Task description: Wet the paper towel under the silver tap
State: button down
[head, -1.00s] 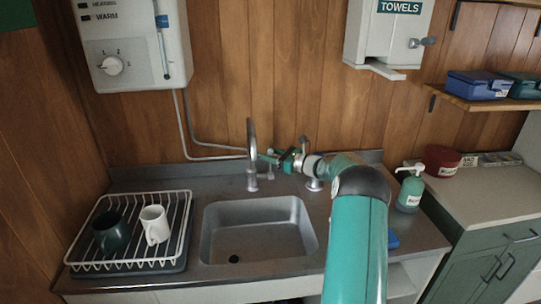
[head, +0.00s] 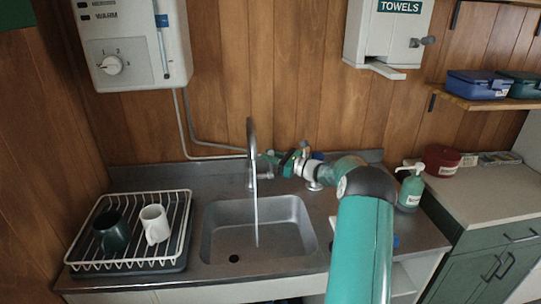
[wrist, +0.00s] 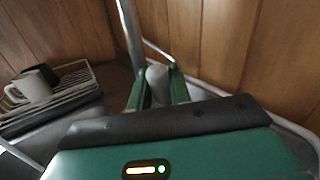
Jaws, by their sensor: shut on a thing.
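The silver tap (head: 252,150) stands at the back of the steel sink (head: 212,240). A thin stream of water (head: 256,222) falls from its spout into the basin. My gripper (head: 270,160) is at the tap's right side, shut on its grey handle. In the wrist view, the green fingers (wrist: 158,88) sit on both sides of the rounded grey tap handle (wrist: 157,76), with the tap's pipe (wrist: 131,38) just beyond. I see no loose paper towel. The towel dispenser (head: 385,35) hangs on the wall at the upper right, with a pale ledge below it.
A white rack (head: 130,262) with a dark mug (head: 112,235) and a white mug (head: 154,225) stands left of the sink. A green pump bottle (head: 411,190) and a red tub (head: 442,161) are at right. A water heater (head: 130,45) hangs above left.

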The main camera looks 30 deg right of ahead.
jog(key=c, duration=1.3)
grip_release()
jog(key=v, duration=1.3)
jog(key=shift+s+d, duration=0.2)
jog(key=shift+s, duration=0.1)
jog(key=shift+f, duration=0.1)
